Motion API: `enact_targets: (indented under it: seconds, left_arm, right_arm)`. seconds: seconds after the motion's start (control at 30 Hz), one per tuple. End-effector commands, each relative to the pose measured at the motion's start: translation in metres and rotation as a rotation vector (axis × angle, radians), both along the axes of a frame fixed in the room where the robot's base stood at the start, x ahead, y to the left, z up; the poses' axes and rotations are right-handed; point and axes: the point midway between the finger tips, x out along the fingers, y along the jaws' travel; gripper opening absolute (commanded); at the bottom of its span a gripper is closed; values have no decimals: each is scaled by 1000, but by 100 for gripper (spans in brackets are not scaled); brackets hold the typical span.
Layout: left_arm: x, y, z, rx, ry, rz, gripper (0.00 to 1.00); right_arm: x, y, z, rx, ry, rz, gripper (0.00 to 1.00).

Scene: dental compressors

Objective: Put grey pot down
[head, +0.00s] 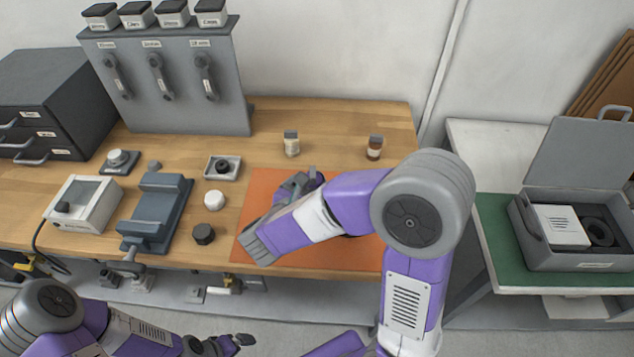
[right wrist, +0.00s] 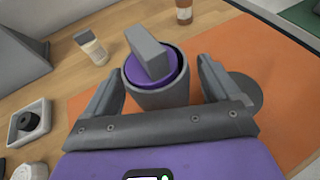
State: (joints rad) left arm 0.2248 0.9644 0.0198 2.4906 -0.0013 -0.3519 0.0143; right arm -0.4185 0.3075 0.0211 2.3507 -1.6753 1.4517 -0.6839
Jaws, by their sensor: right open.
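The grey pot (right wrist: 160,92) stands on the orange mat (head: 255,190), with a purple top and an upright grey block on it. In the right wrist view it is between the spread fingers of my right gripper (right wrist: 163,95), with room visible at its sides. In the head view my right gripper (head: 300,185) is over the mat and hides most of the pot. My left gripper (head: 222,344) is low at the bottom left, in front of the bench; its jaws are too small to judge.
A flat grey disc (right wrist: 246,92) lies on the mat beside the right finger. A pale bottle (head: 291,146) and a brown bottle (head: 374,148) stand behind the mat. A white round piece (head: 214,200), a black knob (head: 203,234) and a grey vise-like fixture (head: 155,212) are to the left.

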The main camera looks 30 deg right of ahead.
Motion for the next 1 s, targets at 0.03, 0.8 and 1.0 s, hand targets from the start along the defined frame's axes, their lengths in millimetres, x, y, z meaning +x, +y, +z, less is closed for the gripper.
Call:
enact_targets:
  seconds: [0.03,0.8,1.0]
  left_arm:
    - [0,0,5,0,0,0,100]
    - [0,0,23,0,0,0,100]
    - [0,0,23,0,0,0,100]
  right_arm:
    - [-6,10,6,-1,0,8,90]
    - [-57,78,36,-1,0,0,90]
    - [-57,78,36,-1,0,0,90]
